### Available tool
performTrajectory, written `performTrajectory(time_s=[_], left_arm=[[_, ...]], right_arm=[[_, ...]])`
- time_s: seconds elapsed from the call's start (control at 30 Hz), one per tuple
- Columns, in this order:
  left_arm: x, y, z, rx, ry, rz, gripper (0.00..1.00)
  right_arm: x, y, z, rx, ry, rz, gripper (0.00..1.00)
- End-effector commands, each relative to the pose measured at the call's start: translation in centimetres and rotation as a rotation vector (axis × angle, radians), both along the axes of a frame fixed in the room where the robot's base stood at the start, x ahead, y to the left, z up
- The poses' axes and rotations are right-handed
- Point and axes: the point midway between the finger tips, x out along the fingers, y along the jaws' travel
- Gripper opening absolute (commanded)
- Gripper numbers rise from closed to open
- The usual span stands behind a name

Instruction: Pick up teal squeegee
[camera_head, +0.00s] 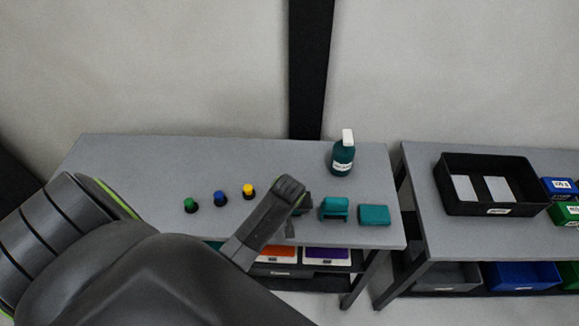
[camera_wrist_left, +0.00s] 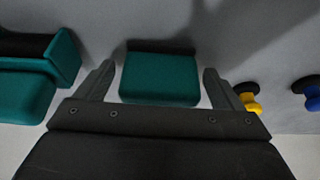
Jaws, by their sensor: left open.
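A teal squeegee (camera_wrist_left: 160,78), a block with a dark strip along its far edge, lies on the table between the two fingers of my left gripper (camera_wrist_left: 160,82) in the left wrist view. The fingers are open, with a small gap on each side of the block. In the head view my left gripper (camera_head: 292,203) is over the table, left of the other teal pieces, and mostly hides this squeegee. My right gripper is not in view.
A teal holder-like piece (camera_head: 335,208) and a flat teal block (camera_head: 374,215) lie just right of my gripper. A teal bottle (camera_head: 343,158) stands behind. Green (camera_head: 190,205), blue (camera_head: 220,198) and yellow (camera_head: 249,190) capped items stand left. A black tray (camera_head: 488,210) sits on the right table.

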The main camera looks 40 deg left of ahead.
Motion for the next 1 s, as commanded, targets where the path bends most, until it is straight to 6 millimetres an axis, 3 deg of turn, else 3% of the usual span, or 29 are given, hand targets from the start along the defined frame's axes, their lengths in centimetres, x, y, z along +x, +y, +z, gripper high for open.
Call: performTrajectory(time_s=[0.23, 0.6, 0.87, 1.0], left_arm=[[0.0, 0.0, 0.0, 0.001, -0.001, 0.0, 0.86], [0.0, 0.0, 0.0, 0.001, -0.001, 0.0, 0.41], [0.1, 0.0, 0.2, 0.0, -0.002, 0.0, 0.41], [0.2, 0.0, 1.6, 0.001, -0.005, -0.001, 0.41]], right_arm=[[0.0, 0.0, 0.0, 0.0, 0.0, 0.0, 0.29], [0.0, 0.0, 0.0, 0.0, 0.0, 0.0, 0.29], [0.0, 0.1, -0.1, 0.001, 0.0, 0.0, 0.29], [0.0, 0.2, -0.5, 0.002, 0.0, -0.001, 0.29]])
